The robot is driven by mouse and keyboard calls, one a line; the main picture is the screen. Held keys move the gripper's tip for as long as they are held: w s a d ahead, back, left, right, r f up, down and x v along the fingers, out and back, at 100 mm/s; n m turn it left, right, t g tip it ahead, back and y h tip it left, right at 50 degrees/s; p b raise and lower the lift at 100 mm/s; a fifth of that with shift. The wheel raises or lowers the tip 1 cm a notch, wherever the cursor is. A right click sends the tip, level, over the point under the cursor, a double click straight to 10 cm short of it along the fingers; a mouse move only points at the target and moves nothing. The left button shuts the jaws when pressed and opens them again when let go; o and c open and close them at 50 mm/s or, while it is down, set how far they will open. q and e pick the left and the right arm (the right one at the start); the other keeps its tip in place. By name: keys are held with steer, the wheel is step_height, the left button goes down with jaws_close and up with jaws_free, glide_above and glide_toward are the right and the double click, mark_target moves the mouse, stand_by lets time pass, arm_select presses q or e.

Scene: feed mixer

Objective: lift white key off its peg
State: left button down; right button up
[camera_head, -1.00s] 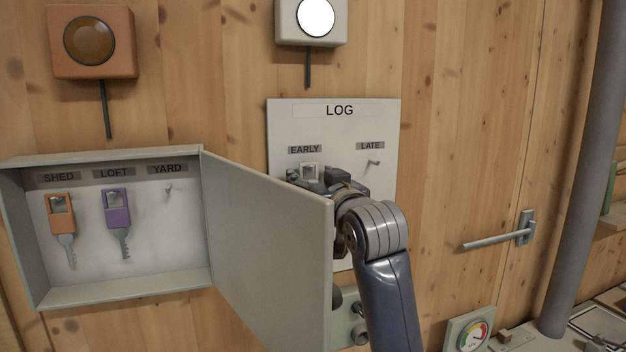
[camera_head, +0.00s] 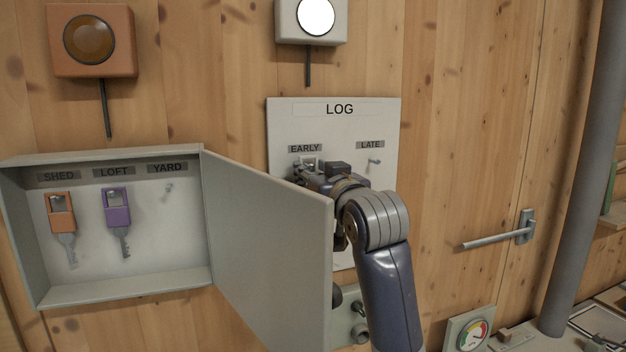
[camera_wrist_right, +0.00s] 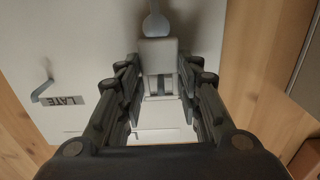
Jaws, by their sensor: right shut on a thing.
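The white key (camera_head: 309,160) is at the EARLY position of the LOG board (camera_head: 336,126), just under the EARLY label. Its top frame shows above my right gripper (camera_head: 312,172), which hides the rest in the head view. In the right wrist view the pale key head (camera_wrist_right: 158,54) sits between the two dark fingers of my right gripper (camera_wrist_right: 159,88), which is shut on it. I cannot tell whether the peg is still through the key's opening. My left gripper is not in view.
The open door (camera_head: 268,240) of the key cabinet (camera_head: 120,294) stands just left of my right arm. An orange key (camera_head: 62,212) and a purple key (camera_head: 116,208) hang inside; the YARD peg (camera_head: 169,190) is bare. The LATE peg (camera_head: 374,162) is bare too.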

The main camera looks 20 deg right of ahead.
steer(key=shift+r, duration=0.1)
stand_by(0.3)
steer(key=s, duration=0.9)
steer(key=shift+s+d, duration=0.2)
steer(key=shift+s, duration=0.1)
stand_by(0.7)
